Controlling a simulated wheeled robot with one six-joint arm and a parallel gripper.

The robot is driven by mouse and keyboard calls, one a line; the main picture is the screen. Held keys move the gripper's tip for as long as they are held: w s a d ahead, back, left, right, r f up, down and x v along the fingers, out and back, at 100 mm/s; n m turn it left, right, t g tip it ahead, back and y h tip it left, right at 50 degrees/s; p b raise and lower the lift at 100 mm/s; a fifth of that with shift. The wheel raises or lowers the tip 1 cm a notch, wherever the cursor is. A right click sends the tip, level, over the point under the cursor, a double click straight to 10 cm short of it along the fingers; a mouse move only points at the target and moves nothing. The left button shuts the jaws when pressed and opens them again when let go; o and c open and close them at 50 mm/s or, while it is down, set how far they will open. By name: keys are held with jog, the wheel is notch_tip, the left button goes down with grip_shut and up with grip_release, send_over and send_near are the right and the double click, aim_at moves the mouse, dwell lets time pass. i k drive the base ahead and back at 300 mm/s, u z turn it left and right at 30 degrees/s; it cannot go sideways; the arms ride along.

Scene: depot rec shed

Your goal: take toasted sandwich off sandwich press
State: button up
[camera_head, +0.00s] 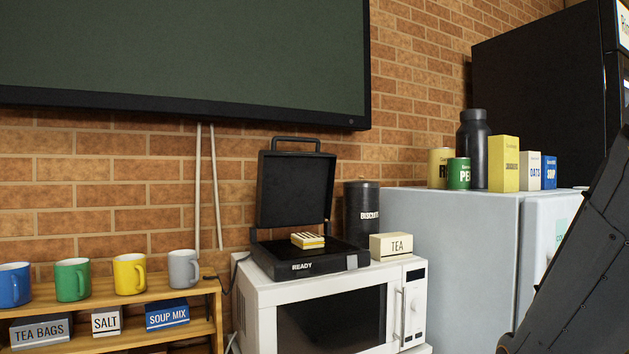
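The sandwich press (300,259) stands on top of a white microwave, its black lid (294,190) raised and open. Its front edge reads READY. The toasted sandwich (307,240), pale yellow with dark stripes on top, lies on the lower plate, a little right of its middle. Nothing touches it from above. Part of my arm shows as a dark link at the right edge, well apart from the press. My gripper is not in view.
A TEA box (391,246) stands close to the right of the press, and a dark BISCUITS canister (361,212) behind it. The microwave (340,312) supports the press. Mugs (130,273) line a wooden shelf at left. A fridge (450,250) stands at right.

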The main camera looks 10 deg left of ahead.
aim_at(305, 241)
jog(key=k, duration=0.45)
jog(key=u, duration=0.95)
jog(key=i, duration=0.55)
jog(key=z, duration=0.25)
